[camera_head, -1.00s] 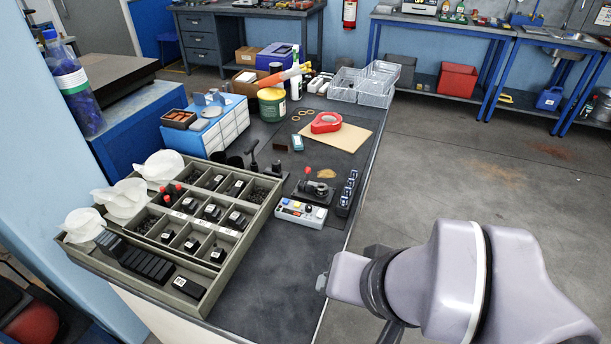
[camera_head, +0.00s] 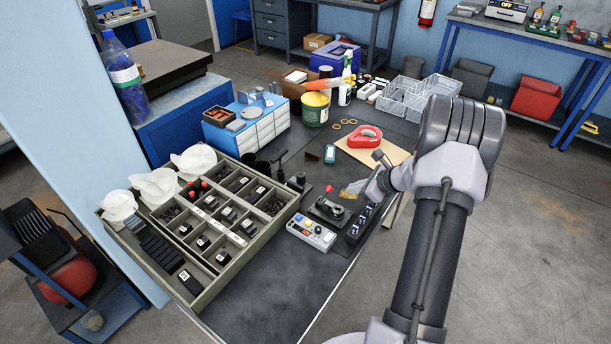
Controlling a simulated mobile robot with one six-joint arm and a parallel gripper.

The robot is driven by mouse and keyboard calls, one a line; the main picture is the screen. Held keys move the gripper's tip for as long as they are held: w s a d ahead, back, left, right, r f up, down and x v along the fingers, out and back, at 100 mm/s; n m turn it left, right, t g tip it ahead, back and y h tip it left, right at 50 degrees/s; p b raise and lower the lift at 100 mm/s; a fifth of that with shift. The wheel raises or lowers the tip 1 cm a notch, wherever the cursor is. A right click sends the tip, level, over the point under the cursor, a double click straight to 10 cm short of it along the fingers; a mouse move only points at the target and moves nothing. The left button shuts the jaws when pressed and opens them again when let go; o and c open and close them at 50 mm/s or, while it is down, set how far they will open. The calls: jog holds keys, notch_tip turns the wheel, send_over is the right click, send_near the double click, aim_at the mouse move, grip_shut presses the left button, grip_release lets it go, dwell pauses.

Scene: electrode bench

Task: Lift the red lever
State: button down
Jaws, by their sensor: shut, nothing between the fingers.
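The red lever (camera_head: 328,189) is a small red-tipped handle. It stands up from a dark clamp-like fixture (camera_head: 328,211) on the bench, behind the small control box. My gripper (camera_head: 370,188) is at the end of my grey arm, to the right of the lever and apart from it. It looks small and partly merges with the wrist, and nothing shows in it. The lever tip is in clear view.
A control box with coloured buttons (camera_head: 311,233) stands in front of the fixture. A dark block rack (camera_head: 360,224) is close on its right. A large compartment tray (camera_head: 215,266) fills the left. The front bench top (camera_head: 275,298) is clear.

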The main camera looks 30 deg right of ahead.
aim_at(325, 195)
jog(key=shift+s+d+f, duration=0.1)
jog(key=shift+d+f, duration=0.05)
jog(key=shift+f, duration=0.25)
jog(key=b+x, duration=0.3)
jog(key=x, duration=0.7)
